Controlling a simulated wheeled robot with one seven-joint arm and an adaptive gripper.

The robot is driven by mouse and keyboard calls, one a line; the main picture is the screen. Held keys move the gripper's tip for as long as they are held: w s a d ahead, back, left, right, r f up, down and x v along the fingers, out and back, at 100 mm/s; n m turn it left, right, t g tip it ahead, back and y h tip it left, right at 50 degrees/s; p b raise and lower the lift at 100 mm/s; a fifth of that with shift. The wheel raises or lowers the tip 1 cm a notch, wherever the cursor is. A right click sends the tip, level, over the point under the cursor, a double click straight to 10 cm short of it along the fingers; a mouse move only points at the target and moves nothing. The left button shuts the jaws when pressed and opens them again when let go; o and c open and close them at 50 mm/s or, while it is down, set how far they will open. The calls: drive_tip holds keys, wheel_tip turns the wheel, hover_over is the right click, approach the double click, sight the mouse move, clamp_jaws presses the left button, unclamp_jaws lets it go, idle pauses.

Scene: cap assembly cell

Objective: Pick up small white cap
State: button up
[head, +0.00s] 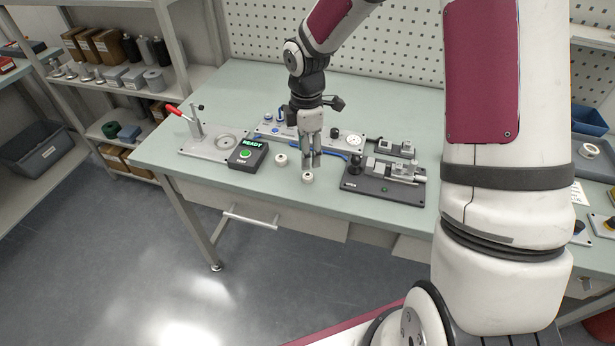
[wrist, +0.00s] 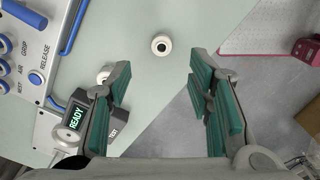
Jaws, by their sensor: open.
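Two small white caps with dark centre holes lie on the pale green bench. The nearer cap (head: 307,178) is close to the bench's front edge, and in the wrist view this cap (wrist: 161,46) lies ahead of the gap between my fingers. The other cap (head: 281,160) is beside the READY box; in the wrist view this cap (wrist: 104,74) is partly hidden by the left finger. My gripper (head: 311,162) points down above the bench, just behind the nearer cap. In the wrist view my gripper (wrist: 160,65) is open, with nothing between its green pads.
The READY box (head: 247,155) and a plate with a red-handled clamp (head: 207,142) stand left. A panel with blue buttons (head: 268,131) is behind my gripper. A dark fixture (head: 383,187) stands close on the right. The bench front (head: 250,182) is clear.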

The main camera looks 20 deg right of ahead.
sight(308, 174)
drive_tip(key=shift+s+d+f, duration=0.1)
drive_tip(key=shift+f, duration=3.7)
drive_tip(key=c, duration=0.8)
